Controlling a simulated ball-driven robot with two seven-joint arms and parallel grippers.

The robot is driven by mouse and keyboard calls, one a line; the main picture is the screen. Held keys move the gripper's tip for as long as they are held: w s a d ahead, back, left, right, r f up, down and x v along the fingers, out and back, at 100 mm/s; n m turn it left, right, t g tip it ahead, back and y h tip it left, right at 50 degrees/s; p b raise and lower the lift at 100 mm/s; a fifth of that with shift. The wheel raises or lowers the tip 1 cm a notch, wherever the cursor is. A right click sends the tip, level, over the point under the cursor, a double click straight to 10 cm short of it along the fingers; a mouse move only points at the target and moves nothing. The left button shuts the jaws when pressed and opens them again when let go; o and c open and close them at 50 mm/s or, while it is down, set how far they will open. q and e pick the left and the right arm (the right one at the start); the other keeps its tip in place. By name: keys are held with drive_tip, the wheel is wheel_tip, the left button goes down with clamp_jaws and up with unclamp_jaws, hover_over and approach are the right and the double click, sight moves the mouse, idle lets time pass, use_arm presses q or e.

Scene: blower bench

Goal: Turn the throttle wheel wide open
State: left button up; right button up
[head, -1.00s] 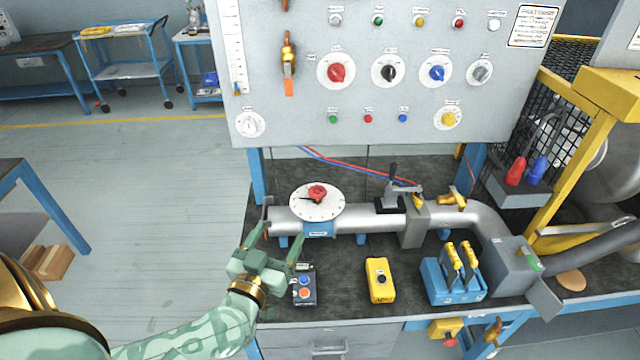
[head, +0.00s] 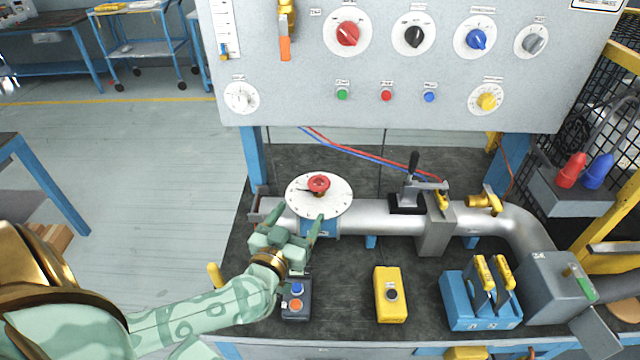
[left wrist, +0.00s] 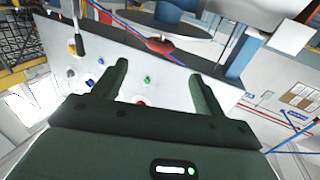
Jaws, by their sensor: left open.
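The throttle wheel seems to be the red knob (head: 319,184) at the centre of a white round dial (head: 335,204), on top of the grey pipe. The red knob also shows in the left wrist view (left wrist: 160,45), beyond the fingertips. A dark pointer lies beside the knob on the dial. My left gripper (head: 297,218) is open and empty, at the near edge of the dial, with its fingers pointing towards the knob. In the left wrist view my left gripper (left wrist: 156,80) has its two fingers well apart, with nothing between them. My right gripper is not in view.
A black-handled clamp (head: 412,185) stands on the pipe to the right. A two-button box (head: 296,300), a yellow button box (head: 391,294) and a blue lever box (head: 480,300) sit along the bench front. The panel (head: 300,100) rises behind.

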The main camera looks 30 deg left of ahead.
sight(314, 190)
use_arm(q)
drive_tip(key=w+b, duration=0.1)
drive_tip(key=w, duration=0.3)
drive_tip(key=w+a+b, duration=0.1)
drive_tip(key=w, duration=0.3)
drive_tip(key=w+a, duration=0.1)
drive_tip(key=w, duration=0.3)
drive_tip(key=shift+a+f+b, duration=0.1)
drive_tip(key=shift+a+b, duration=0.1)
drive_tip(key=shift+b, duration=0.2)
drive_tip(key=c, duration=1)
